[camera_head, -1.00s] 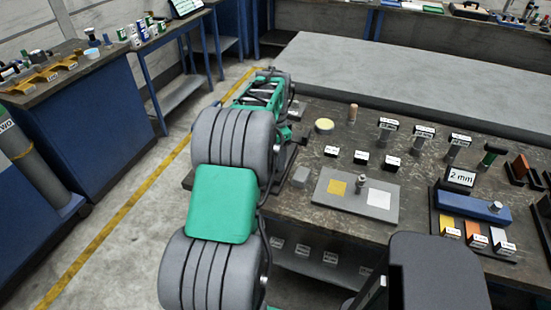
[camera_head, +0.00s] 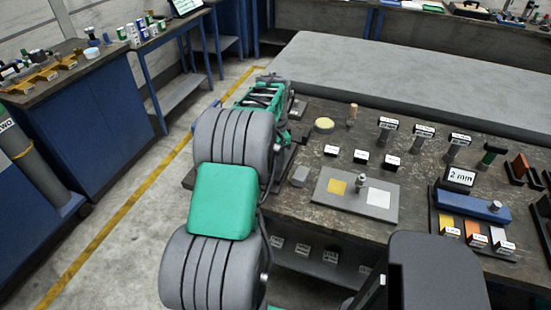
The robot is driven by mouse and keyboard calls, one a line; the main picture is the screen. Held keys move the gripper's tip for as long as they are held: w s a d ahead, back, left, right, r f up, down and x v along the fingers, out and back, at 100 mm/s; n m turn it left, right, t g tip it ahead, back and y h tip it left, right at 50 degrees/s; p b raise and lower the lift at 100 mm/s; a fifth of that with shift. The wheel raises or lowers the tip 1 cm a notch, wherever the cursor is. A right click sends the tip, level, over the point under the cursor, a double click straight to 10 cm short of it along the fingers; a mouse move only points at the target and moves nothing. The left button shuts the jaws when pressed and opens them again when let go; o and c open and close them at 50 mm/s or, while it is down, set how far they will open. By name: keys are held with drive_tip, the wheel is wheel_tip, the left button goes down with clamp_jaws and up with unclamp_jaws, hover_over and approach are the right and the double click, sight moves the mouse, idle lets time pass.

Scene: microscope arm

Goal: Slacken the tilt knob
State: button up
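No tilt knob can be made out in the camera_head view. No microscope arm can be made out either; my own grey and green arm covers the left end of the workbench (camera_head: 330,223). The end of my arm, with my gripper (camera_head: 268,88), is beyond the big grey joint at the bench's left edge. Its fingers cannot be made out, so I cannot tell whether they are open or shut, or touch anything.
A grey plate (camera_head: 328,204) with a yellow and a white square lies on the bench, with a small metal post (camera_head: 361,183). A yellow disc (camera_head: 324,125), labelled posts (camera_head: 423,136) and a blue block (camera_head: 476,207) stand around it. A grey slab (camera_head: 400,90) lies behind.

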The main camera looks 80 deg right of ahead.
clamp_jaws()
drive_tip(key=shift+n, duration=0.4)
drive_tip(key=n, duration=0.2)
drive_tip(key=shift+n, duration=0.4)
drive_tip(key=n, duration=0.3)
drive_tip(key=shift+n, duration=0.4)
drive_tip(key=n, duration=0.4)
drive_tip(key=shift+n+p, duration=0.3)
drive_tip(key=shift+n, duration=1.8)
